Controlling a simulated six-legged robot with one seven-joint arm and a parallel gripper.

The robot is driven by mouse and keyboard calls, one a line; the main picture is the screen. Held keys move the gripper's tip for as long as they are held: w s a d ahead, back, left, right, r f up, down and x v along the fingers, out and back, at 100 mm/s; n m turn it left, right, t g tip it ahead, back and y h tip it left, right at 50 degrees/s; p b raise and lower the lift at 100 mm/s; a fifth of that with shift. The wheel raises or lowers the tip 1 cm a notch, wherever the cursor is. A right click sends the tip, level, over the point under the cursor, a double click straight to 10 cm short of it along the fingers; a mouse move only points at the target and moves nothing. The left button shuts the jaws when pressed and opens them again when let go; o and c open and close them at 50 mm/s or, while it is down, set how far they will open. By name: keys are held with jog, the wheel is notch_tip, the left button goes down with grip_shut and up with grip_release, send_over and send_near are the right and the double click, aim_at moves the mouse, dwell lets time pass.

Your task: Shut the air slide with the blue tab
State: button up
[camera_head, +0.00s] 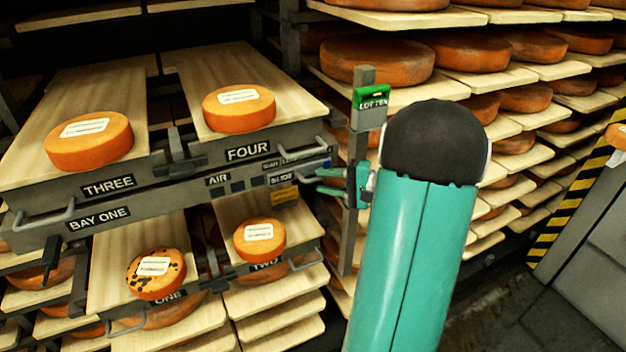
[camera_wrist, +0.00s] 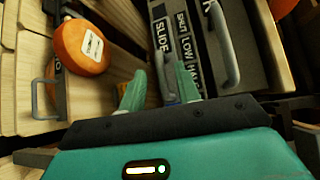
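The air slide (camera_head: 237,186) is a dark strip with small squares on the front of the shelf, labelled AIR and SLIDE. My gripper (camera_head: 322,181) is at the right end of this strip, its green fingers pointing left. In the wrist view, my gripper (camera_wrist: 158,84) has its two fingers apart. A narrow blue-grey tab (camera_wrist: 167,72) stands between them, nearer the right finger; I cannot tell whether they touch. Labels SLIDE, SHUT, LOW and a partly hidden one lie just beyond the fingertips. In the head view the tab is too small to make out clearly.
Orange cheese wheels (camera_head: 88,141) sit on boards THREE and FOUR above and ONE and TWO below. A metal handle (camera_wrist: 224,48) is close right of my fingers. An upright post (camera_head: 352,220) with a green-topped tag (camera_head: 371,97) stands beside my wrist. Racks of cheese fill the right.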

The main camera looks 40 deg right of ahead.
aim_at(313, 179)
jog(key=shift+x, duration=1.85)
jog(key=shift+c, duration=0.2)
grip_shut()
